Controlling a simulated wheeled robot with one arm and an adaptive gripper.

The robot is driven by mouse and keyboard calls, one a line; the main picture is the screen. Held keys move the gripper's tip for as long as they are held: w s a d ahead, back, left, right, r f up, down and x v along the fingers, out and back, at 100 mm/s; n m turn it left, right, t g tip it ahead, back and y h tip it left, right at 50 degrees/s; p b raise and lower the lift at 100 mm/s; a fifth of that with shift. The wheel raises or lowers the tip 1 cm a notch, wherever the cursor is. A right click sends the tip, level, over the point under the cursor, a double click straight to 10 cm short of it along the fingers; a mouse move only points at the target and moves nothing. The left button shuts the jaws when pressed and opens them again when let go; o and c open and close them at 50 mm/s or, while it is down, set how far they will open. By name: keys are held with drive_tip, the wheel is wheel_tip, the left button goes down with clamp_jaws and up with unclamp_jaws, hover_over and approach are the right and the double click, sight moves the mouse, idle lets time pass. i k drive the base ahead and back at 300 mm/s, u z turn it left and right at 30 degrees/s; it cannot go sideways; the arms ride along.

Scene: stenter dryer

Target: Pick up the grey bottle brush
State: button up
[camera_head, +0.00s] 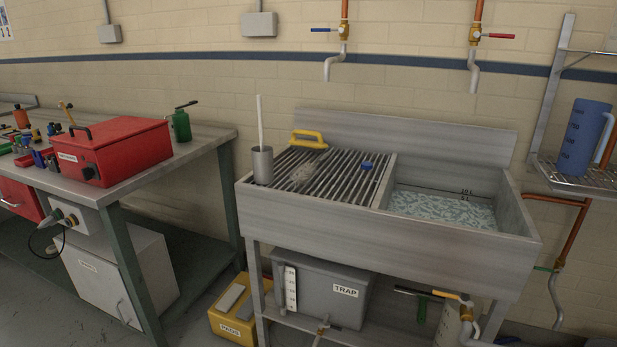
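My gripper is not in view.
A yellow-handled tool (308,138) and a small blue block (367,165) lie on the draining rack (340,185). The basin (440,208) holds water. A workbench (200,145) with a red box (115,150) stands left; a wire shelf with a blue jug (583,137) is right.

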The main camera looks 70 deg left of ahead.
sight(307, 171)
drive_tip(key=u, duration=3.15)
drive_tip(key=i, duration=0.65)
drive_tip(key=u, duration=0.65)
drive_tip(key=i, duration=0.4)
